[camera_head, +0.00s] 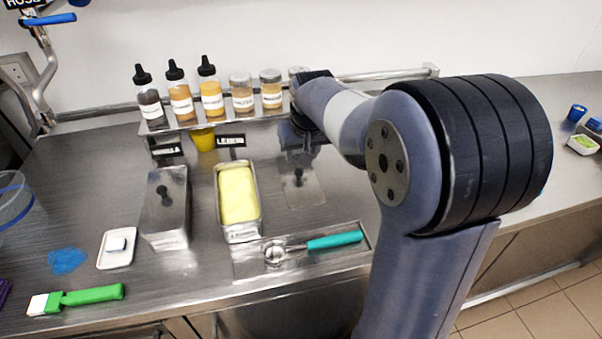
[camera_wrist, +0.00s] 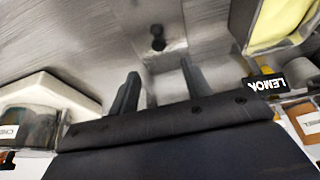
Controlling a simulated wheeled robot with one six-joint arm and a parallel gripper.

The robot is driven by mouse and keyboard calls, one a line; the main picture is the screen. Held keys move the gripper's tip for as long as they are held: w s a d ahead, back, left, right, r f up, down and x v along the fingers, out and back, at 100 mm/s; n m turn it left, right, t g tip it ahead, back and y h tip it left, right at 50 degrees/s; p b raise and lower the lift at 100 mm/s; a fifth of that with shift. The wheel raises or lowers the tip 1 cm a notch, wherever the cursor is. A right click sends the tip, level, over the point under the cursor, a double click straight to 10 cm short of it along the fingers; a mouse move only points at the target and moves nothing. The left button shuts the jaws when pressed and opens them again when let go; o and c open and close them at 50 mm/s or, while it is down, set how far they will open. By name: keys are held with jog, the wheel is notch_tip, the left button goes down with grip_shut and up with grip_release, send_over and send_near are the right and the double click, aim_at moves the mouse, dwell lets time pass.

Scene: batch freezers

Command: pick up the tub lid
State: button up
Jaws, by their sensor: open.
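The tub lid (camera_head: 301,192) is a flat metal plate with a small dark knob, lying on the counter right of the open tub of yellow ice cream (camera_head: 238,195). In the wrist view the lid (camera_wrist: 158,18) lies beyond my fingertips, with its knob roughly in line with the gap between them. My gripper (camera_wrist: 160,76) is open, with nothing between its fingers. In the head view my gripper (camera_head: 302,140) is above the counter at the far end of the lid, partly hidden by my arm. Exact height above the lid cannot be told.
A closed metal tub (camera_head: 165,215) with a similar knob stands left of the open tub. Several bottles and jars (camera_head: 211,95) stand on a rack behind, with a LEMON label (camera_wrist: 264,83) close to my gripper. A teal-handled scoop (camera_head: 335,241) lies in front.

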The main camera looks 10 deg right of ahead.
aim_at(299, 171)
jog(key=x, duration=0.8)
jog(key=shift+s+f, duration=0.15)
jog(key=shift+s, duration=0.05)
grip_shut()
